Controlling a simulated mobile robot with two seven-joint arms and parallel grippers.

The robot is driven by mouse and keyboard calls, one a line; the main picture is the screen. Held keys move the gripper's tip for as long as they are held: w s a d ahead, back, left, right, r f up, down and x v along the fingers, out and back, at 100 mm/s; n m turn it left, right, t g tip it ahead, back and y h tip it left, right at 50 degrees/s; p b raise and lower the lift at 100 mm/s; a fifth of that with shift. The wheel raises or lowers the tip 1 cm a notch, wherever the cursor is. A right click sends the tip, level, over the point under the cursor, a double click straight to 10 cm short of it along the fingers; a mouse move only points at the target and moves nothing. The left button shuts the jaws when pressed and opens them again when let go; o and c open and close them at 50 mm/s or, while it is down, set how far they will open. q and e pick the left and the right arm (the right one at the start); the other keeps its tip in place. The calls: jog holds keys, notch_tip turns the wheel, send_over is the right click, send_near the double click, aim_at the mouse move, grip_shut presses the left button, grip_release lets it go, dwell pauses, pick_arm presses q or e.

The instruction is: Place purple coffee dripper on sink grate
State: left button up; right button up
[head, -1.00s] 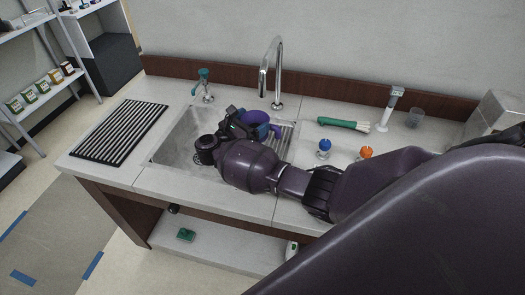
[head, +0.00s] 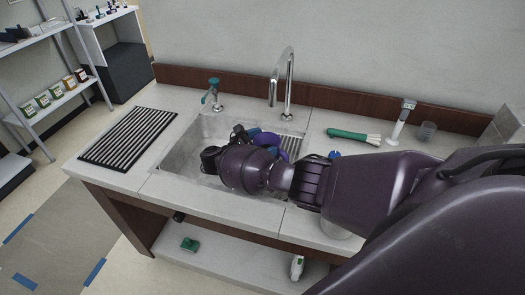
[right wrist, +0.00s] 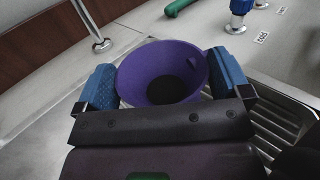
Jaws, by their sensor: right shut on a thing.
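The purple coffee dripper (right wrist: 163,72) is an open cone, held upright between the blue finger pads of my right gripper (right wrist: 165,88) in the right wrist view. In the head view, the dripper (head: 267,138) is partly hidden by my right gripper (head: 262,142), which is over the sink. The ridged metal sink grate (right wrist: 272,125) lies at the right side of the basin, beside and below the dripper. A strip of the grate also shows in the head view (head: 294,152). I cannot tell whether the dripper touches it. My left gripper is not in view.
A curved faucet (head: 289,80) stands behind the sink, with a teal-topped fixture (head: 213,93) left of it. A black slatted rack (head: 128,137) lies on the left counter.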

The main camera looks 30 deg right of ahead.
notch_tip(320, 180, down, 2)
jog(key=shift+f+b, duration=0.25)
jog(key=shift+b, duration=0.2)
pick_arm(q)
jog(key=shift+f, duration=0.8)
pick_arm(e)
jog(key=shift+r, duration=0.1)
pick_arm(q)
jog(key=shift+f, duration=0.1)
pick_arm(e)
jog(key=shift+f, duration=0.25)
jog(key=o, duration=0.6)
jog(key=shift+c, duration=0.2)
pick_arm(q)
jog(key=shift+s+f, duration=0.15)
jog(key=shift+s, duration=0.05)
pick_arm(e)
jog(key=shift+r, duration=0.1)
jog(key=shift+r, duration=0.1)
